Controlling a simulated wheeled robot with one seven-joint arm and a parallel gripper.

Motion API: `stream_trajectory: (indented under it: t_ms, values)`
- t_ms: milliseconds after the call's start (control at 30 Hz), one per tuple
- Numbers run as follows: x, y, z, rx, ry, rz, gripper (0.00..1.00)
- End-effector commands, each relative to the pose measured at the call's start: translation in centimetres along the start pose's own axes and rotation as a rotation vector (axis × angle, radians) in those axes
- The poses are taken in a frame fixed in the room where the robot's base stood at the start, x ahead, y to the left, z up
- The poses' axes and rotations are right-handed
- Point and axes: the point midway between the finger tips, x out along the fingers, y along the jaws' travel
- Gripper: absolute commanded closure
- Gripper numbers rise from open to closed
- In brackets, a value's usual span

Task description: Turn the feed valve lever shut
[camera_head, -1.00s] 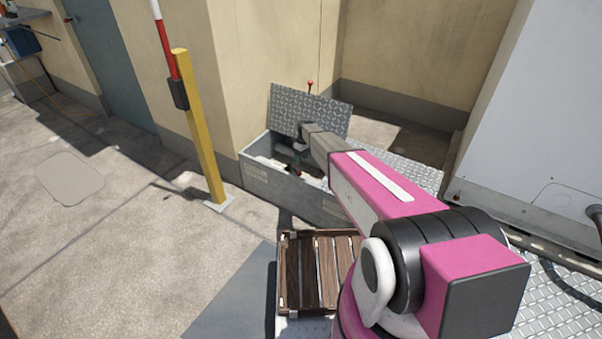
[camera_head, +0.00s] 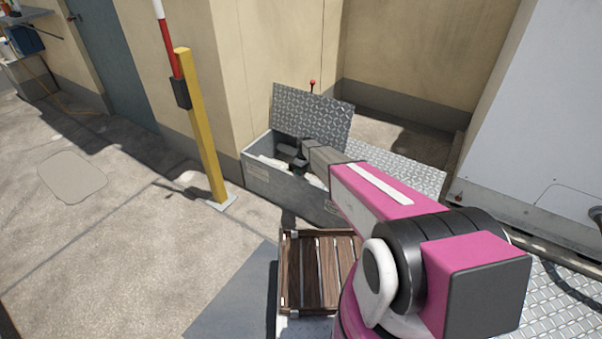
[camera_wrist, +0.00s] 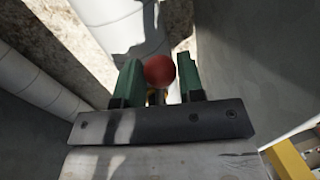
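In the wrist view, a round red knob (camera_wrist: 160,70) shows between the two green fingers of my gripper (camera_wrist: 162,78). The fingers are apart. The knob lies close to the left finger, with a thin gap to the right one; I cannot tell whether it touches. The lever's stem below the knob is mostly hidden by the gripper body. In the head view, my gripper (camera_head: 289,155) reaches down into an open grey box (camera_head: 290,191), and the lever is hidden there.
The box's checker-plate lid (camera_head: 311,117) stands raised behind my gripper, with a red-tipped rod (camera_head: 312,84) above its edge. White pipes (camera_wrist: 112,22) run in the box. A yellow post (camera_head: 203,130) stands left; a slatted wooden crate (camera_head: 318,270) lies in front.

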Motion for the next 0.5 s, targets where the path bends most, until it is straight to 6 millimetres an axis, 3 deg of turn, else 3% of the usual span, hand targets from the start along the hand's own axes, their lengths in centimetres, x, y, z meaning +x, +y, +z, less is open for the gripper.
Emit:
stream_trajectory:
  t_ms: [33,100,267,500]
  values:
    - [0.0,0.0,0.0,0.0,0.0,0.0,0.81]
    - [0.0,0.0,0.0,0.0,0.0,0.0,1.0]
    - [0.0,-0.2,0.0,0.017,0.003,0.0,1.0]
    - [0.3,-1.9,-0.5,0.203,0.04,0.0,1.0]
